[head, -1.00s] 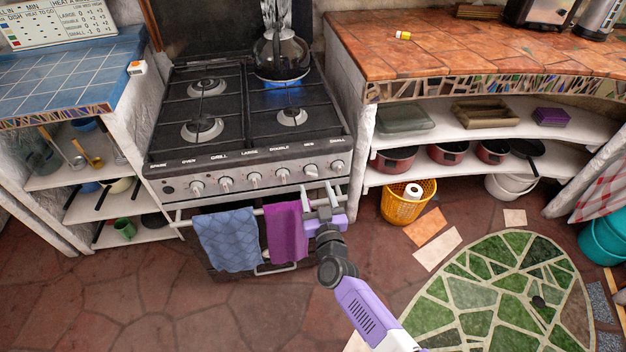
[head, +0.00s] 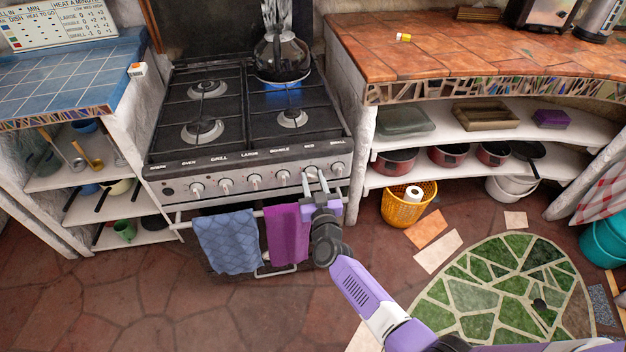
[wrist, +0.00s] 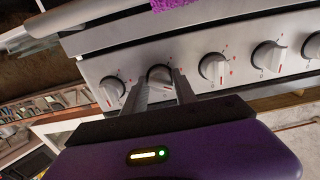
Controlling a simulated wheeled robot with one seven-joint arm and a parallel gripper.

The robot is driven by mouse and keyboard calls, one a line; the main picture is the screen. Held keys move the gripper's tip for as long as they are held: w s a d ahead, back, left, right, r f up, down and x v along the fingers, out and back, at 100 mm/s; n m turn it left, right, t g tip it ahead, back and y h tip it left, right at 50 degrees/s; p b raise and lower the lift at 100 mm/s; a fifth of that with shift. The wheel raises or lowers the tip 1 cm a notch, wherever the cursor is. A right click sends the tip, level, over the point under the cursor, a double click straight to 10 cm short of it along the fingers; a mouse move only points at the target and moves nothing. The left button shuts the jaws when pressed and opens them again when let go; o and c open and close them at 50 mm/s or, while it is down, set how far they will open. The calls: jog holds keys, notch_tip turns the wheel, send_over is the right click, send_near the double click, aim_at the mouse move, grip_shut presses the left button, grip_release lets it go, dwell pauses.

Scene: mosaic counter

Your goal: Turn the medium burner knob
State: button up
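The medium burner knob (head: 310,173) is the light metal knob under the "MED" label on the stove's front panel, second from the right in the head view. My gripper (head: 319,181) is in front of it, its fingers reaching to the panel. In the wrist view, which looks upside down, the same knob (wrist: 160,74) sits between the two fingertips of my gripper (wrist: 162,84), one on each side. The fingers are apart. I cannot tell whether either touches the knob. The fingers partly hide the knob in the head view.
The small burner knob (wrist: 112,92) is close beside one finger, and another knob (wrist: 213,68) is on the other side. Below the panel are the oven rail, a purple towel (head: 286,234) and a blue towel (head: 229,240). A kettle (head: 281,56) stands over a blue flame.

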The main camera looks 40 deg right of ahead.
jog(key=shift+m, duration=0.3)
grip_shut()
jog(key=m+b, duration=0.2)
jog(key=m, duration=0.9)
jog(key=shift+m, duration=0.3)
jog(key=o, duration=1.1)
grip_release()
jog(key=shift+p+v, duration=0.45)
jog(key=shift+v, duration=3.45)
